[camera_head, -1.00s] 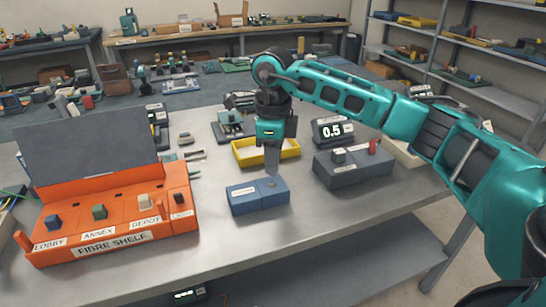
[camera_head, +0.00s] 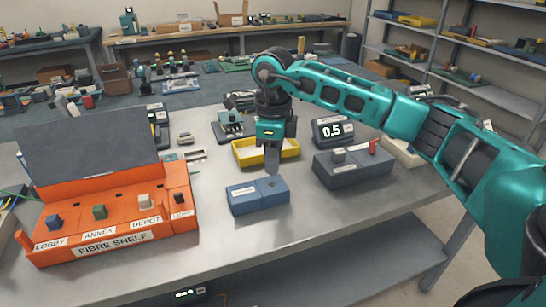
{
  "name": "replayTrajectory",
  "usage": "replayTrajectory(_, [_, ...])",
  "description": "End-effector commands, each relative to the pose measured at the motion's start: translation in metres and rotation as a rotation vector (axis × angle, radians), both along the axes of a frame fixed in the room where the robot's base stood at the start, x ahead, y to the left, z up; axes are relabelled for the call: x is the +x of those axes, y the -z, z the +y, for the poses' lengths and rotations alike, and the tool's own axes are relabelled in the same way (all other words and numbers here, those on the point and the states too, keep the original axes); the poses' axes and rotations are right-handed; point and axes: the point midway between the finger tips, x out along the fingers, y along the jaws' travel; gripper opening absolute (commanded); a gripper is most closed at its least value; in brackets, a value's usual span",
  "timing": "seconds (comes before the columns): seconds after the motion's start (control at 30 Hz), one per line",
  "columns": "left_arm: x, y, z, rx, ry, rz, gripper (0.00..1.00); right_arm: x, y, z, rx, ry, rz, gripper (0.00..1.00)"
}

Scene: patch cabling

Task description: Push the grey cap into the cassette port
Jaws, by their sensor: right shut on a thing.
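A blue box (camera_head: 245,197) with a white label and a small dark port on top, apparently the cassette, lies near the middle of the metal table. My right gripper (camera_head: 272,168) points straight down just above the port end of this box. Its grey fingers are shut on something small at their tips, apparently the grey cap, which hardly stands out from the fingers. I cannot tell whether it touches the port. My left gripper is not in view.
An orange fibre shelf (camera_head: 112,244) with a raised grey lid stands at left. A yellow tray (camera_head: 245,159) is behind the gripper. A grey box (camera_head: 352,173) with a red peg and a 0.5 display (camera_head: 334,131) are to the right. Bare table lies in front.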

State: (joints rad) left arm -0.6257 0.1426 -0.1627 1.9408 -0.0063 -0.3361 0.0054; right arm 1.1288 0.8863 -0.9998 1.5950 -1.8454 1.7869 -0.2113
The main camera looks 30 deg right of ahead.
Motion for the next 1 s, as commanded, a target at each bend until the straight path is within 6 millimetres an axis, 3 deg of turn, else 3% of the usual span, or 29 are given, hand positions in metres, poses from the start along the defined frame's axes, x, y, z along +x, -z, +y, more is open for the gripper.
replayTrajectory(1.0, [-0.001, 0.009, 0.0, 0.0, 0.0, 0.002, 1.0, 0.0, 0.014, 0.0, -0.001, 0.0, 0.001, 0.0])
